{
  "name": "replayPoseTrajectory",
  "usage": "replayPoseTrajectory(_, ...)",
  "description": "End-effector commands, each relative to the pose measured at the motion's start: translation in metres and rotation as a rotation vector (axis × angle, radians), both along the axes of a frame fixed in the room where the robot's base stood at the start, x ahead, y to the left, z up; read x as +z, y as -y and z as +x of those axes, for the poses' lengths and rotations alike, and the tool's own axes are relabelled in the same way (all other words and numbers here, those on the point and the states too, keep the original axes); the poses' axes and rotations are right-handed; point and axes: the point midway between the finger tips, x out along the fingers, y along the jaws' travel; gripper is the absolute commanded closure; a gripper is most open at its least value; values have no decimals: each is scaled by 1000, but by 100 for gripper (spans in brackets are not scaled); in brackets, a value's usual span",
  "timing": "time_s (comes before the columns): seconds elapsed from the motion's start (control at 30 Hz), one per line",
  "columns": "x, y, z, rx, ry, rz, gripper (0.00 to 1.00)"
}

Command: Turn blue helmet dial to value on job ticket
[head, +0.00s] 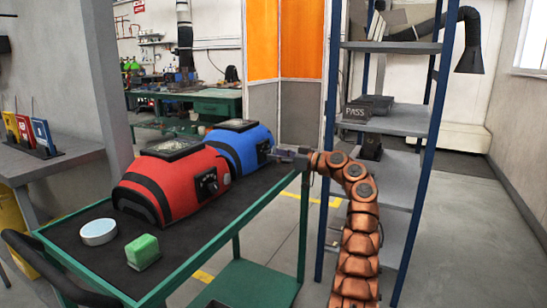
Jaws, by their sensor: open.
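The blue helmet (234,150) sits on the far part of the cart's dark top, behind the red helmet. Its dial (264,150) is on its right side and partly hidden by my gripper, so its setting cannot be read. My gripper (276,153) is open, with its fingertips at or just in front of that dial; I cannot tell whether they touch it. A rack at the left holds upright yellow, red and blue cards (41,133); their writing is too small to read, and I cannot tell which is the job ticket.
The red helmet (160,186), with its own dial (211,184), stands nearer on the green cart (190,262). A white round tin (98,232) and a green block (142,251) lie in front. A blue-framed shelf (408,120) stands close to my arm's right.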

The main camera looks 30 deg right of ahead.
Motion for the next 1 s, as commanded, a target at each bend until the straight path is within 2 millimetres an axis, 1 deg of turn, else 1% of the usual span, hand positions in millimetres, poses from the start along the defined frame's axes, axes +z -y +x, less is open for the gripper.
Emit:
replayPoseTrajectory(0.1,1,-5,9,-1,2,0,43)
replayPoseTrajectory(0.23,1,-8,15,-4,1,2,43)
replayPoseTrajectory(0.57,1,-9,18,-4,1,0,43)
replayPoseTrajectory(0.67,1,-9,17,-4,1,1,51)
replayPoseTrajectory(1.0,1,-9,17,-4,1,1,86)
